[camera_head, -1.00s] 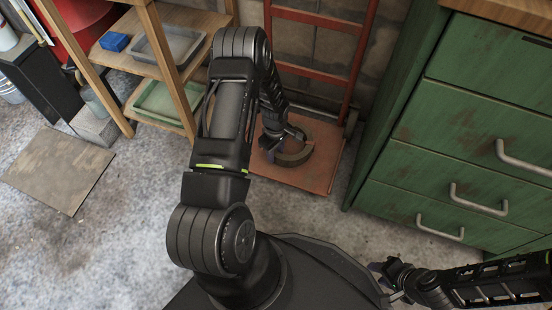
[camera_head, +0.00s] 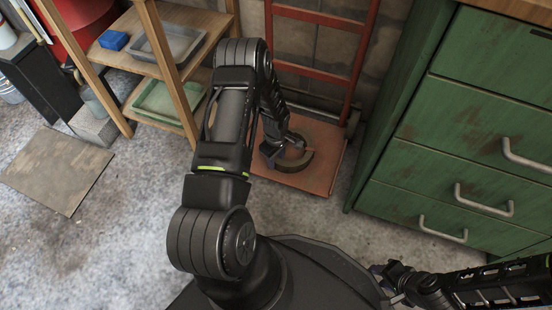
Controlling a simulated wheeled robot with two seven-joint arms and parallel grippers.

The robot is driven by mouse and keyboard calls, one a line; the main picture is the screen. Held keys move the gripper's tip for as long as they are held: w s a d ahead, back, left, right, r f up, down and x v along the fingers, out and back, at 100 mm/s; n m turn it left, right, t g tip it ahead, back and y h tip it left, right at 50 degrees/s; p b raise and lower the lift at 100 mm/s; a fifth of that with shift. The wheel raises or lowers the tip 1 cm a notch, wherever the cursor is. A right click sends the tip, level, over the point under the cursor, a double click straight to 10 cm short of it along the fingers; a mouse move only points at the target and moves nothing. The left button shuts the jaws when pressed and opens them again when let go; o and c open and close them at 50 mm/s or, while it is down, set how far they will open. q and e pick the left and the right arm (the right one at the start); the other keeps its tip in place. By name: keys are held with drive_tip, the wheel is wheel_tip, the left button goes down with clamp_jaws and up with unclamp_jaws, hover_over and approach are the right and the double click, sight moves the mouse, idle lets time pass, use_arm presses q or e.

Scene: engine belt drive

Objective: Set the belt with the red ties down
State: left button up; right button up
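A dark belt coil (camera_head: 302,163) is at the red plate (camera_head: 318,183) of the hand truck, low over it or resting on it; I cannot tell which. A small reddish mark, perhaps a tie, shows on the coil's right side. My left gripper (camera_head: 281,153) is at the coil's left and upper side and covers part of it. The fingers are too small and dark to show whether they are open or shut on it. My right gripper (camera_head: 383,280) is at the lower right, away from the coil, and its fingers look apart and empty.
The red hand truck frame (camera_head: 318,53) stands upright behind the plate against the wall. A wooden shelf (camera_head: 170,70) with trays is close on the left. A green drawer cabinet (camera_head: 460,130) is close on the right.

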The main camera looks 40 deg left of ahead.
use_arm(q)
drive_tip(key=o, duration=0.4)
drive_tip(key=shift+c, duration=0.2)
drive_tip(key=shift+r, duration=0.1)
drive_tip(key=shift+r+p, duration=0.2)
drive_tip(key=shift+p, duration=0.1)
wheel_tip(320, 180, up, 12)
drive_tip(key=p, duration=0.4)
drive_tip(key=shift+f, duration=0.15)
